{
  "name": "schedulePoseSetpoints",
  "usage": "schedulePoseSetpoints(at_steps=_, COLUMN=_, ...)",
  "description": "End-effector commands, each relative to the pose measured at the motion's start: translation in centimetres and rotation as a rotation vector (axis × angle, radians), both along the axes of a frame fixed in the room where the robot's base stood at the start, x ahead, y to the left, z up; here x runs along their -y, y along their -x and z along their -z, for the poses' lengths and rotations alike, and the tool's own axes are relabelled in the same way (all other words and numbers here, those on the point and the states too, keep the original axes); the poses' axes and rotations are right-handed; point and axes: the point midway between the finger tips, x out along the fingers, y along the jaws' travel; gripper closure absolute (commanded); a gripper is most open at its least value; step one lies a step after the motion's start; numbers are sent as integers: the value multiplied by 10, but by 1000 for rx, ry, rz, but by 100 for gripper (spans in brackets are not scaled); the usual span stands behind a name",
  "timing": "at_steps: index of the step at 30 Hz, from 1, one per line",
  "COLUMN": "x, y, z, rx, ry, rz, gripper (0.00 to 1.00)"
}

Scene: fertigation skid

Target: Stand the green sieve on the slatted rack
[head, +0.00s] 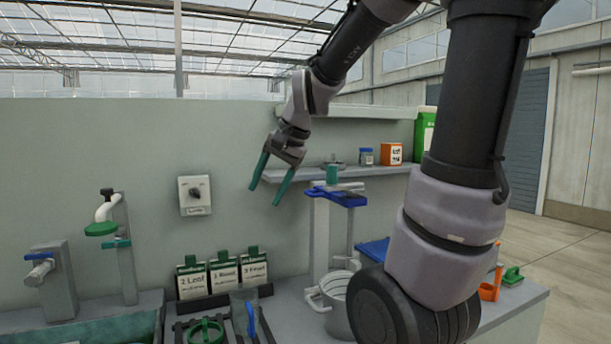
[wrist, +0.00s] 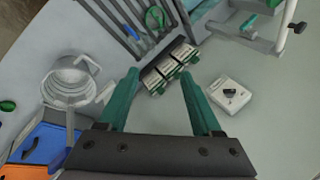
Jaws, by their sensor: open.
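A round green rim with bars across it, which looks like the green sieve (head: 205,331), is at the bottom edge of the head view. It also shows at the top of the wrist view (wrist: 148,18). It is at the dark slatted rack (head: 180,327), whose bars show clearly in the wrist view (wrist: 112,18). I cannot tell whether it stands upright or lies on the bars. My gripper (head: 265,196) is open and empty, high above the bench and apart from the sieve.
A clear jug with a blue handle (head: 251,318) is beside the sieve. Several labelled packets (head: 223,275) stand behind the rack. A grey pot (head: 336,308) is to the right under a post stand (head: 319,235). Taps and a sink (head: 125,328) are left. A wall shelf (head: 310,173) is behind my gripper.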

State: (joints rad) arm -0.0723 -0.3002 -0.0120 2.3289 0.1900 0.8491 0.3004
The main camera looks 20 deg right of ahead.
Motion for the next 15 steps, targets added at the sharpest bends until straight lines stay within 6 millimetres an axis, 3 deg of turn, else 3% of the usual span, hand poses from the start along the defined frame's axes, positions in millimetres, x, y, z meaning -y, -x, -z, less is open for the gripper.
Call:
schedulePoseSetpoints(at_steps=1, x=8, y=19, z=-13, rx=56, ry=34, rz=-37, gripper=34)
schedulePoseSetpoints(at_steps=6, x=30, y=72, z=-35, rx=197, ry=170, rz=-160, gripper=34)
schedulePoseSetpoints(at_steps=10, x=39, y=98, z=-40, rx=261, ry=247, rz=-219, gripper=34)
schedulePoseSetpoints(at_steps=15, x=45, y=111, z=-41, rx=291, ry=289, rz=-249, gripper=34)
